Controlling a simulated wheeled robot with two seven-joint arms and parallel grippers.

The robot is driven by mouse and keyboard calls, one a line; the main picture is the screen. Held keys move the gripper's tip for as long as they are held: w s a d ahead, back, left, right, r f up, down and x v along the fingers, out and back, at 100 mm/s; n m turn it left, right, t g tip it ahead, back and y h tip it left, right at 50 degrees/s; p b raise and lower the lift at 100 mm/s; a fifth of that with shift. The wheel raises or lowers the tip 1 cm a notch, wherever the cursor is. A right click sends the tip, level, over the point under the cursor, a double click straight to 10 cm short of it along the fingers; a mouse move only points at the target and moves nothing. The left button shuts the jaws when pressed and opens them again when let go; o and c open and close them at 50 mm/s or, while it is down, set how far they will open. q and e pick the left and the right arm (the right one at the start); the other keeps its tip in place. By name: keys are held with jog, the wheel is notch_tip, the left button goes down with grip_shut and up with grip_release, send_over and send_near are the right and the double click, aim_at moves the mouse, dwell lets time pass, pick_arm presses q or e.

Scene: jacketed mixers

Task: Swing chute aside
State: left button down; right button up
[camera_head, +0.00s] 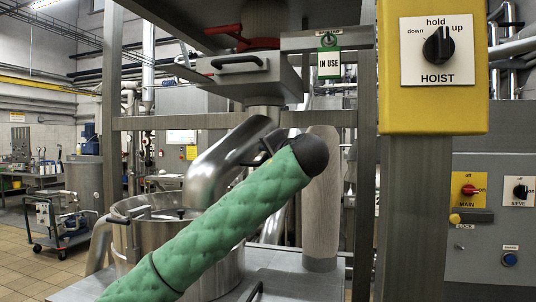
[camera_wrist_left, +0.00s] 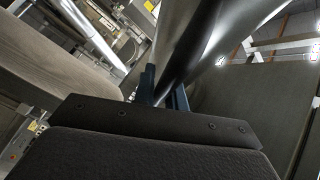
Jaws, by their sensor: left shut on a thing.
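The chute (camera_head: 222,158) is a bent, shiny metal pipe. It comes down from under the grey hopper outlet and slants left, its lower end over the open steel vessel (camera_head: 215,262). My left arm, in a green quilted sleeve, reaches up from the lower left. Its gripper (camera_head: 268,150) is at the right side of the chute, largely hidden by my dark wrist. In the left wrist view, the two bluish fingers (camera_wrist_left: 164,90) are closed at the chute's smooth metal (camera_wrist_left: 200,45). The exact part gripped is hard to see. My right gripper is not in view.
A steel post with a yellow HOIST box (camera_head: 433,70) stands at right. Grey MAIN and SIEVE panels (camera_head: 492,225) are behind it. A green IN USE tag (camera_head: 329,64) hangs above. A pale upright cylinder (camera_head: 321,200) stands right of the chute. A cart (camera_head: 62,220) is far left.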

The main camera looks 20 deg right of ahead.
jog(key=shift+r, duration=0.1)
pick_arm(q)
jog(key=c, duration=1.7)
grip_release()
jog(key=shift+d, duration=0.3)
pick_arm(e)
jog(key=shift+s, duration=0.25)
pick_arm(q)
jog(key=shift+s+a, duration=0.1)
